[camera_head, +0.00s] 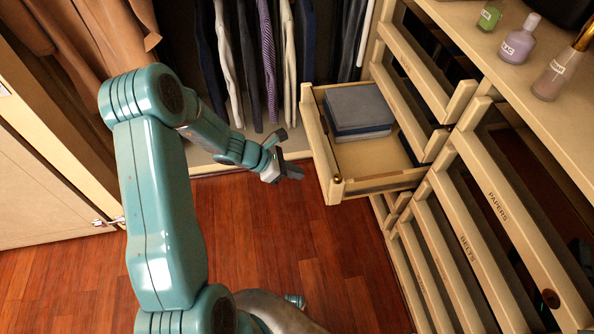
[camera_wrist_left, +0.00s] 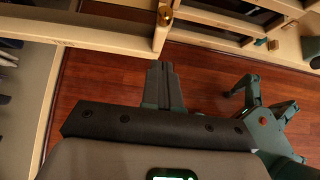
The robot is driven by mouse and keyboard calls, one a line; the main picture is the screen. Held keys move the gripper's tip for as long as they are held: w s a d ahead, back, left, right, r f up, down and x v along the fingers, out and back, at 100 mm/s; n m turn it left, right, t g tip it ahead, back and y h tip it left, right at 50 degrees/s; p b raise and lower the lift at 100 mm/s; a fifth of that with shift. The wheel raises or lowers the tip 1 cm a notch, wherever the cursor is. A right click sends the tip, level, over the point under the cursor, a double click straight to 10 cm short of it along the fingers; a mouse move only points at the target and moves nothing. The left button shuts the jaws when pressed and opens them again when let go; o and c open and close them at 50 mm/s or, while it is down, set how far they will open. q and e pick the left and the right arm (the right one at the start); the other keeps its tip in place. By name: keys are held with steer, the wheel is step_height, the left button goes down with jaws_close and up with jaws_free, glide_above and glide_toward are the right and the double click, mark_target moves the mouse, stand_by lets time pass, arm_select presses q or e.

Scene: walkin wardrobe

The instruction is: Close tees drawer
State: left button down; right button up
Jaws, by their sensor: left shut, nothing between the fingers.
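A pale wooden drawer (camera_head: 318,140) is pulled well out from the right-hand cabinet in the head view. A stack of folded blue-grey garments (camera_head: 358,104) lies inside it. A brass knob (camera_head: 337,179) sits at the near corner of its front; a brass knob also shows at the top of the left wrist view (camera_wrist_left: 165,16). No label on this drawer is readable in the head view. My left gripper (camera_head: 296,172) is shut and empty, just left of the drawer front, with a small gap apparent. Its fingers (camera_wrist_left: 163,84) point toward the knob in the left wrist view. My right gripper is out of view.
Shut-looking drawers marked PAPERS (camera_head: 499,207) and BELTS (camera_head: 468,250) lie below and right. Bottles (camera_head: 518,40) stand on the cabinet top. Clothes (camera_head: 268,60) hang behind. The red wooden floor (camera_head: 300,240) is clear below the gripper.

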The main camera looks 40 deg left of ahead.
mark_target(334, 179)
arm_select(q)
steer(key=w+d+f, duration=0.1)
steer(key=w, duration=0.1)
steer(key=w+d+f, duration=0.1)
steer(key=w+d, duration=0.1)
steer(key=w+d+f, duration=0.2)
steer(key=shift+d+b, duration=0.15)
steer(key=shift+b, duration=0.2)
steer(key=shift+w+d, duration=0.2)
steer(key=shift+w, duration=0.15)
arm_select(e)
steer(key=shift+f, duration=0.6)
arm_select(q)
steer(key=shift+w+d+f, duration=0.1)
